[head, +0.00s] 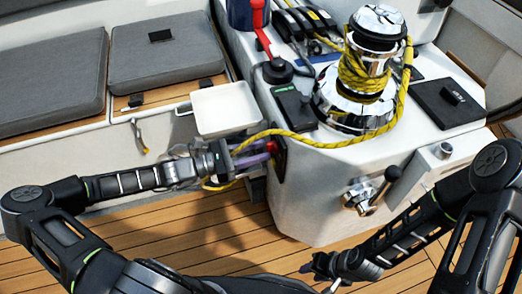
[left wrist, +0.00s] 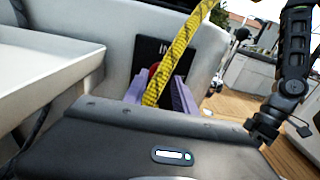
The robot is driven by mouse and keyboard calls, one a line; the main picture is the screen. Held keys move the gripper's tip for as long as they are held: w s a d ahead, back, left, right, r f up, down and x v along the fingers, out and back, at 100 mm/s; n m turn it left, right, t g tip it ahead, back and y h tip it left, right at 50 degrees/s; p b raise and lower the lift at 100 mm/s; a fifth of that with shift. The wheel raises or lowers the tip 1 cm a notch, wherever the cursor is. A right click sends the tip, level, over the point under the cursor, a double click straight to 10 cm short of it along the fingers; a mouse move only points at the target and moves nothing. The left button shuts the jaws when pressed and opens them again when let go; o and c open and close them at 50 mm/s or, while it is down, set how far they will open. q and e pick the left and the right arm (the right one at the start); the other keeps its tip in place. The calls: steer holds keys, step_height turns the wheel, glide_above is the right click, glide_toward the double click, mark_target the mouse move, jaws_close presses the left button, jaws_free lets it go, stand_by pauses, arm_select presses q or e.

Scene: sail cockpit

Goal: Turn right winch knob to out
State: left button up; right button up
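A red knob (head: 271,146) sits on a dark panel (head: 280,160) on the left side of the white winch pedestal. In the left wrist view the red knob (left wrist: 153,69) is partly hidden by a yellow rope (left wrist: 178,50), and the panel (left wrist: 178,52) shows the letters "IN". My left gripper (head: 262,152) has its purple fingers spread, pointing at the knob. In the left wrist view the left gripper's fingers (left wrist: 162,78) stand on either side of the knob; contact is not visible. My right gripper (head: 306,268) is low at the bottom, away from the knob; its finger gap is unclear.
A chrome winch (head: 366,75) wrapped in yellow rope stands on the pedestal (head: 310,190). The rope hangs past my left gripper. A white tray (head: 225,108) is just above that gripper. A metal handle (head: 372,192) protrudes at the pedestal's front. Wooden deck (head: 215,225) lies below.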

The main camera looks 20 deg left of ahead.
arm_select(q)
steer(key=shift+w+d, duration=0.25)
steer(key=shift+d, duration=0.15)
steer(key=shift+c, duration=0.3)
jaws_close()
